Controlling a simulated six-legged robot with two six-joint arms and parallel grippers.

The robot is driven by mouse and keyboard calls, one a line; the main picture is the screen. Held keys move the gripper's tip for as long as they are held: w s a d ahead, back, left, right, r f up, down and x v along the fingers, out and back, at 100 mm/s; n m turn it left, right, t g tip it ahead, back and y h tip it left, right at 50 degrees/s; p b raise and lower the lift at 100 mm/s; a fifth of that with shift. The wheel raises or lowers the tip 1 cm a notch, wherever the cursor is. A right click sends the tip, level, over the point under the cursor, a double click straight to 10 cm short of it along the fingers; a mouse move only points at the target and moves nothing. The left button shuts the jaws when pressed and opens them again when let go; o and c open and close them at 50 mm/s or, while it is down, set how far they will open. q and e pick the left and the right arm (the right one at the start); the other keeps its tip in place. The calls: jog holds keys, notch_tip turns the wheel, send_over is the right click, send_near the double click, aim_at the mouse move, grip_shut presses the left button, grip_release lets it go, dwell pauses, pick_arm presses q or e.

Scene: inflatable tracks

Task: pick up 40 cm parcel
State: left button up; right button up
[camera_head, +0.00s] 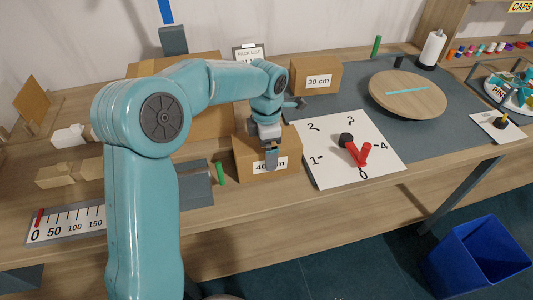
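The 40 cm parcel (245,174) is a brown cardboard box with a white label, standing near the front edge of the table in the middle of the view. My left gripper (271,158) reaches down over it from above. My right gripper is out of view.
A 30 cm box (316,75) stands behind, near a pack list sign (248,53). A white numbered dial board (380,170) lies right of the parcel, with a round wooden turntable (408,95) beyond. A green peg (220,173) stands left. A blue bin (477,257) is on the floor.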

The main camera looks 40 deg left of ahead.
pick_arm(q)
jog(key=shift+c, duration=0.3)
jog(key=shift+w, duration=0.1)
jog(key=c, duration=1.1)
